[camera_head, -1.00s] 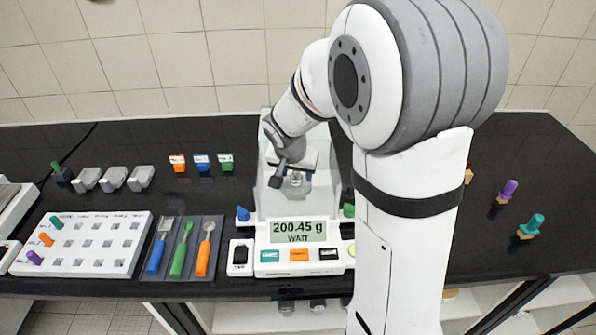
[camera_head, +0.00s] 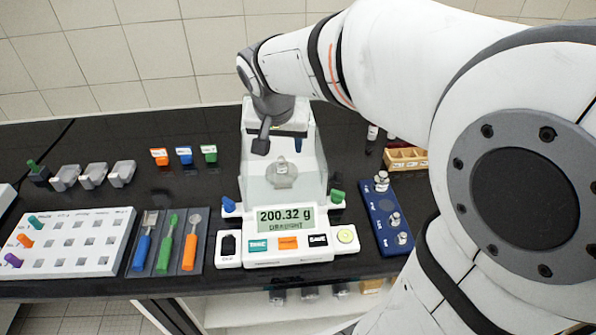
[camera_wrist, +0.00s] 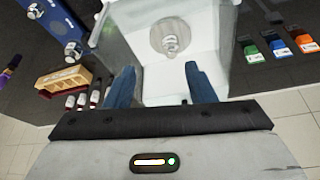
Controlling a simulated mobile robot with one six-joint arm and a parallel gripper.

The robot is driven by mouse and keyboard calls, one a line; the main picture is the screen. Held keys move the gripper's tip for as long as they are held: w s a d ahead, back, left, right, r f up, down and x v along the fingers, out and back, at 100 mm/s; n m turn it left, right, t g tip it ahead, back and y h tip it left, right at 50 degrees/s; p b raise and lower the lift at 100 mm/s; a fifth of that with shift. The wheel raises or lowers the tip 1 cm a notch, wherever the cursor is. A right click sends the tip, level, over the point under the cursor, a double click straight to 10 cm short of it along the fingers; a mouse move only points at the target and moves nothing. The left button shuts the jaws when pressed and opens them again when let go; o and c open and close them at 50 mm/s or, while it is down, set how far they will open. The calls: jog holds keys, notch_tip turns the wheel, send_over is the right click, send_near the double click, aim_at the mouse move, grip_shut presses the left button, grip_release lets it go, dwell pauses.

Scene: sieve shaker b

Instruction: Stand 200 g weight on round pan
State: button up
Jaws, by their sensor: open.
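The 200 g weight (camera_head: 282,168) is a small silver knobbed cylinder. It stands upright on the round pan (camera_head: 277,180) inside the clear draft shield of the balance. The wrist view also shows the weight (camera_wrist: 170,44) on the round pan (camera_wrist: 162,32). The balance display (camera_head: 285,217) reads 200.32 g with the word DRAUGHT. My gripper (camera_wrist: 160,82) is open and empty, its two blue fingers apart. It is above the draft shield, clear of the weight. In the head view my gripper (camera_head: 281,142) hangs over the shield's open top.
A blue weight rack (camera_head: 384,218) with several silver weights stands right of the balance. A wooden vial block (camera_head: 405,160) is behind it. A white peg tray (camera_head: 75,240) and a tool mat (camera_head: 167,262) lie to the left. Three coloured labelled blocks (camera_head: 184,156) stand at back left.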

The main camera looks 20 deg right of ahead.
jog(key=s+d+f+n+y, duration=0.1)
jog(key=s+f+n, duration=0.1)
jog(key=s, duration=0.6)
jog(key=s+d+f+n, duration=0.1)
jog(key=s+n, duration=0.1)
jog(key=s, duration=0.6)
jog(key=shift+f+n+g+y, duration=0.3)
jog(key=shift+f+n+y, duration=0.05)
jog(key=shift+n+y, duration=0.05)
jog(key=shift+w, duration=0.1)
jog(key=shift+c, duration=0.2)
